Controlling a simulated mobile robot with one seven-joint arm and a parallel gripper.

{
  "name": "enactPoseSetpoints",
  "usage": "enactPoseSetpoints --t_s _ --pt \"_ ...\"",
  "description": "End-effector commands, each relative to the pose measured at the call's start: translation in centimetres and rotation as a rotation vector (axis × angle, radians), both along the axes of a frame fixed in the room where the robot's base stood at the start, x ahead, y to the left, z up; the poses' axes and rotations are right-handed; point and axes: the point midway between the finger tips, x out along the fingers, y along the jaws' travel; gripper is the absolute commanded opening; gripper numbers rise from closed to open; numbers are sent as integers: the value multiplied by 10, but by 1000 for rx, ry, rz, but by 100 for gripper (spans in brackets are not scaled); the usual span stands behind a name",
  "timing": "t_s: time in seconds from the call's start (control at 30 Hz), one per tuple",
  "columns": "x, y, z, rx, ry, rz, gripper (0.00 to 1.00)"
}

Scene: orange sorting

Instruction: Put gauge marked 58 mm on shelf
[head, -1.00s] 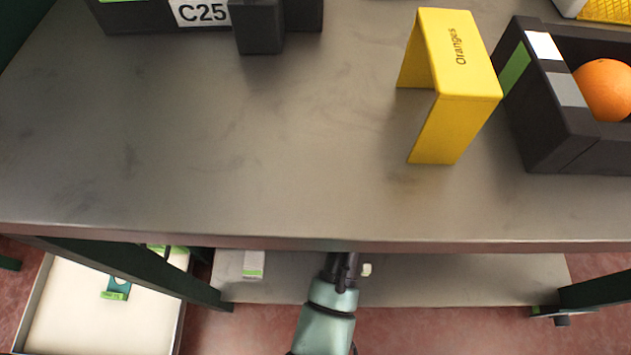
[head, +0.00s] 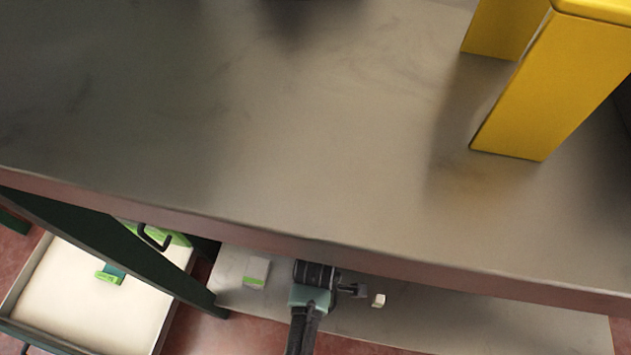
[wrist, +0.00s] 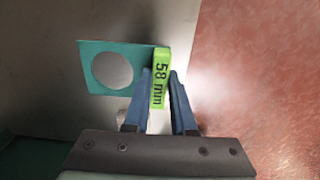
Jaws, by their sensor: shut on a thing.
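The gauge (wrist: 145,60) is a teal plate with a round hole and a green edge label reading "58 mm". In the wrist view my gripper (wrist: 161,85) is shut on its label end, with one blue finger on each side, and the plate sticks out to the left. In the head view my gripper (head: 352,290) is over the lower shelf (head: 450,325), below the tabletop edge, pointing right. The gauge is not clearly visible there. I cannot tell whether the gauge touches the shelf.
A white block with a green label (head: 256,272) stands on the shelf left of my arm. A small pale object (head: 379,300) is right of my gripper. A white tray (head: 70,310) at lower left holds another teal-and-green piece (head: 111,274). The tabletop (head: 250,130) overhangs; a yellow stand (head: 560,90) is on it.

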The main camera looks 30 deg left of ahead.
Motion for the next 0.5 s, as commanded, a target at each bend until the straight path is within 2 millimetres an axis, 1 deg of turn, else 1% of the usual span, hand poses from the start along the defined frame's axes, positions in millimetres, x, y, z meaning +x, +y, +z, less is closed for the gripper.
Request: enactPoseSetpoints --t_s 0.03,0.1,0.27,0.4,0.5 --pt "0 0 -17 0 1 -1 0" --pt "1 0 -25 0 -1 -2 0" --pt "0 0 -35 0 0 -3 0" --pt "0 0 -55 0 0 -3 0" --pt "0 0 -65 0 0 -4 0"
